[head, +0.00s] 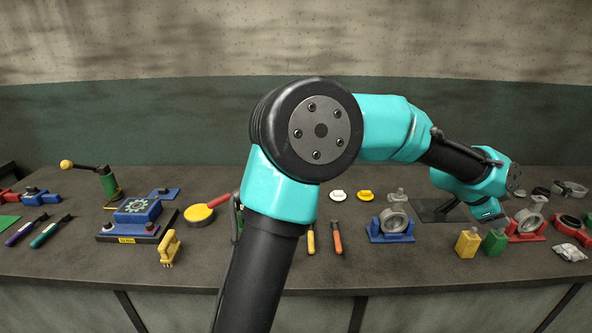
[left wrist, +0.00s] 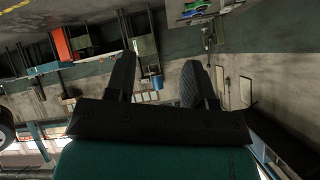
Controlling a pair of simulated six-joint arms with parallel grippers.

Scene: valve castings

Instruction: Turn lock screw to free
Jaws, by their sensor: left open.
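I cannot make out a lock screw for certain. A blue block with a grey toothed dial (head: 137,206) stands on a dark base with a yellow label at the left of the table. A ring casting (head: 394,221) sits in a blue cradle right of centre, and another ring casting (head: 526,218) sits in a red cradle further right. A teal and black arm of mine crosses the middle of the head view and bends down at the right; its fingers cannot be told clearly there. My left gripper (left wrist: 158,62) shows open and empty in the left wrist view, away from the castings.
Yellow (head: 467,243) and green (head: 494,242) bottles stand before the red cradle. A yellow round piece with a red handle (head: 200,214), a yellow brush-like tool (head: 169,248) and pens lie at the left. The arm hides part of the table's middle. The front edge is mostly clear.

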